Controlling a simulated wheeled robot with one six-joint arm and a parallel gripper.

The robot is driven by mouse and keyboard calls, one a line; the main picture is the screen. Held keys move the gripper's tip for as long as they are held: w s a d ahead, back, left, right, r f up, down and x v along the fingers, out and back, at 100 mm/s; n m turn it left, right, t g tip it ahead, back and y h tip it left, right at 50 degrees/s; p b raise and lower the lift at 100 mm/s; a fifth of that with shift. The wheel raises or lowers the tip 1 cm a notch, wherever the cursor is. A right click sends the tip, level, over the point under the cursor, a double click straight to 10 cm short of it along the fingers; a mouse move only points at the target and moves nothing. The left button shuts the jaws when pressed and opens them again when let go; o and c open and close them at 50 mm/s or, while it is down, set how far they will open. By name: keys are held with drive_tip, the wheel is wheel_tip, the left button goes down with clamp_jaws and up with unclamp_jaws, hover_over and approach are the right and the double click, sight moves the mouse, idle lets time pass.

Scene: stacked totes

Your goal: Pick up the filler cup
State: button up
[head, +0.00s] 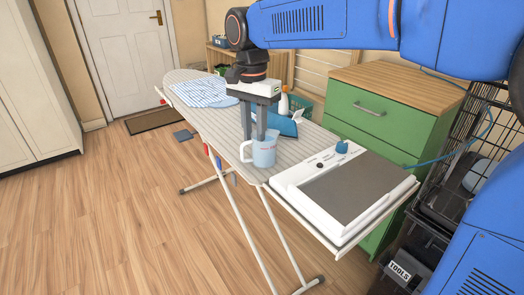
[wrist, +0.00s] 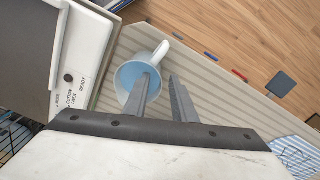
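The filler cup (head: 265,153) is a pale, translucent cup with a white loop handle. It stands upright on the striped ironing board (head: 207,113), beside the white station at the board's near end. My gripper (head: 253,137) points down at the cup, its fingers apart. In the wrist view the cup (wrist: 136,76) shows a light blue inside, with its handle toward the top right. There, one finger of my gripper (wrist: 158,80) overlaps the cup's opening and the other is to the right of its rim. I cannot tell whether either finger touches the wall.
The white station with a grey plate (head: 350,188) and blue knob is right of the cup. A blue-striped cloth (head: 204,92), a blue item (head: 283,127) and a white bottle (head: 283,105) are farther back. A green drawer cabinet (head: 375,110) and wire rack stand right.

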clamp_jaws()
drive_tip(key=shift+r, duration=0.1)
